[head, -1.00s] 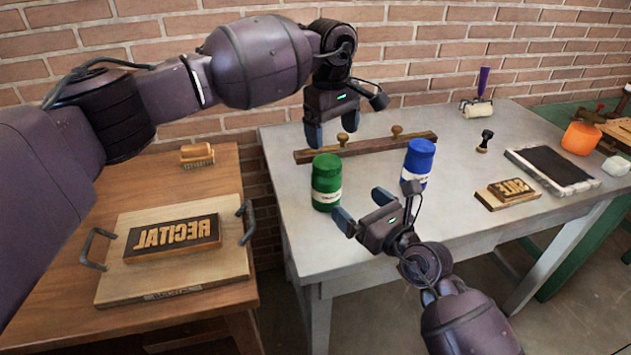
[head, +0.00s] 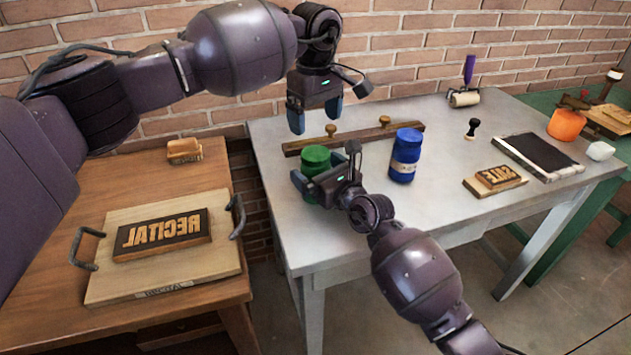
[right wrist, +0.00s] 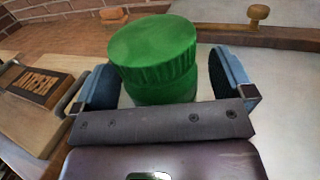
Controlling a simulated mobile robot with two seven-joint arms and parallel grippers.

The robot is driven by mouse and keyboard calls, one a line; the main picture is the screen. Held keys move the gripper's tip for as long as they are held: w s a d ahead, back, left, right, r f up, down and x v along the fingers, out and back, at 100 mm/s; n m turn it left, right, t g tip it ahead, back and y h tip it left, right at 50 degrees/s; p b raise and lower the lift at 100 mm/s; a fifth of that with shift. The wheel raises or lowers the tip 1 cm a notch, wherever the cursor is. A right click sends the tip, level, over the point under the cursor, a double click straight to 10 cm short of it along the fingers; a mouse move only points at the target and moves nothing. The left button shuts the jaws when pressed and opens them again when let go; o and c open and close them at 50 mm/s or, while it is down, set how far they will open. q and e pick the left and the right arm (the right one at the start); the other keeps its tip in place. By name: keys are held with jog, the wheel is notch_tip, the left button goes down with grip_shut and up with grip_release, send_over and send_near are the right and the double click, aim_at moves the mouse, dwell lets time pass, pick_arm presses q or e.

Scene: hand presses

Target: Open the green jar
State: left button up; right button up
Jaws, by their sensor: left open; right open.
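The green jar (head: 316,160) stands upright with its lid on, near the left end of the grey table. In the head view my right gripper (head: 312,184) covers most of its lower body. My right gripper is open, and in the right wrist view the jar (right wrist: 155,60) stands between its two fingers, with a gap visible on the right side. Whether the left finger touches the jar I cannot tell. My left gripper (head: 316,115) is open and empty, above the back left of the table, higher than the jar's lid.
A blue jar (head: 405,156) stands to the right of the green one. A wooden bar with knobs (head: 370,135) lies behind both jars. A stamp block (head: 495,179) and a dark ink slab (head: 539,155) lie further right. A RECITAL block (head: 163,235) sits on the left wooden table's board.

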aim_at(316, 153)
jog(key=shift+w+a, duration=0.15)
jog(key=c, duration=1.4)
pick_arm(q)
jog(key=shift+r, duration=0.2)
pick_arm(e)
jog(key=c, duration=0.4)
pick_arm(q)
jog(key=m, duration=0.7)
jog(key=shift+r, duration=0.1)
jog(key=m, duration=0.6)
jog(key=shift+f+m, duration=0.3)
jog(key=shift+f, duration=3.75)
